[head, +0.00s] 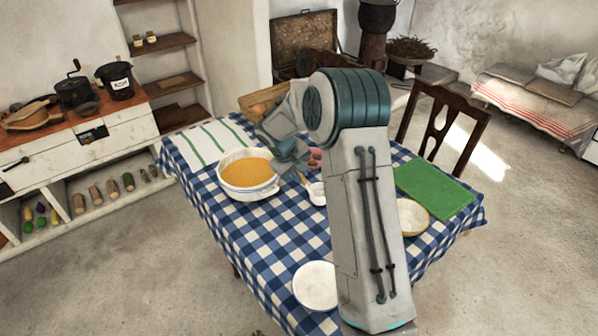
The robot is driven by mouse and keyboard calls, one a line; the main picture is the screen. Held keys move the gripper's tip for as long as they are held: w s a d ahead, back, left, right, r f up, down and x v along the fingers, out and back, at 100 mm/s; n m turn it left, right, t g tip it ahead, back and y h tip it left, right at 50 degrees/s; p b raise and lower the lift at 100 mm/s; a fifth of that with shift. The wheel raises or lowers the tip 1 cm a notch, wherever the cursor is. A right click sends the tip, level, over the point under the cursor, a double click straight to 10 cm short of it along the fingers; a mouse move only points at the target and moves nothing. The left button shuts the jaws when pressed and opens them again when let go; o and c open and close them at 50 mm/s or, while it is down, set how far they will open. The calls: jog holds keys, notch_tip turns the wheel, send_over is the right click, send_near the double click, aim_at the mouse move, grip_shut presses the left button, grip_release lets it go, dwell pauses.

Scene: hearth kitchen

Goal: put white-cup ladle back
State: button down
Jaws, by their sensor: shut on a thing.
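The white-cup ladle (317,194) shows in the head view just right of the bowl, its white cup low and a short piece of pale handle rising up-left toward my gripper. My gripper (298,170) is shut on the ladle's handle, above the table. The fingertips are small and partly hidden, so the exact grip is hard to see. A large white bowl (229,190) of orange soup stands left of the ladle. I cannot tell whether the cup touches the cloth.
The table has a blue checked cloth (262,240). On it are a striped towel (208,143), a green mat (435,188), a yellowish bowl (412,217), a white plate (315,286) and a pinkish item (315,157). A wooden chair (440,130) stands behind. My arm hides the table's middle.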

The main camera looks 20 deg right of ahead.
jog(key=c, duration=1.8)
grip_release()
jog(key=shift+f, duration=0.2)
jog(key=o, duration=0.5)
jog(key=shift+r, duration=0.1)
jog(key=shift+c, duration=0.2)
jog(key=shift+r, duration=0.1)
jog(key=b+v, duration=0.2)
jog(key=v, duration=1)
jog(key=s+r+m+y, duration=0.1)
jog(key=s+r, duration=0.2)
jog(key=s, duration=0.4)
jog(key=s+r+m, duration=0.1)
jog(key=s+r, duration=0.2)
jog(key=s, duration=0.4)
jog(key=s+f+m+t+y, duration=0.1)
jog(key=s+f+m+y, duration=0.1)
jog(key=s, duration=1.6)
jog(key=shift+s+a+f+y, duration=0.2)
jog(key=shift+s+f+y, duration=0.15)
jog(key=shift+y, duration=0.35)
